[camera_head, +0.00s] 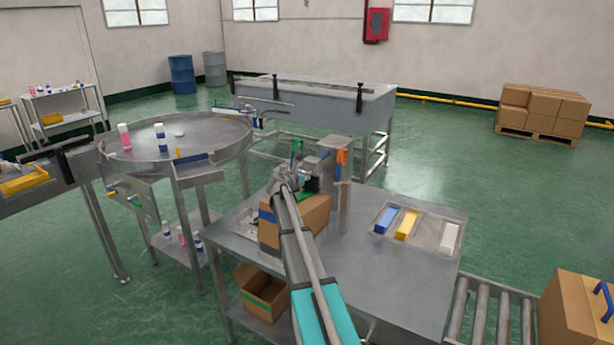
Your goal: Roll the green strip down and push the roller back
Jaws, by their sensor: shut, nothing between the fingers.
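My arm reaches from the bottom of the view to a steel table. My gripper (311,184) is small and dark at its far end, shut and empty, beside a grey machine column. A cardboard box (312,216) stands on the table under my arm, which hides part of it. A green strip (304,197) shows at the box's top, close to my gripper. I cannot tell whether they touch. A small green part (297,147) stands upright on the machine above. I cannot make out the roller clearly.
The steel table (395,275) bears a tray (437,243) with blue, yellow and white blocks at right. A round table (200,137) with bottles stands at left. A roller conveyor (480,315) and carton (570,320) are at lower right.

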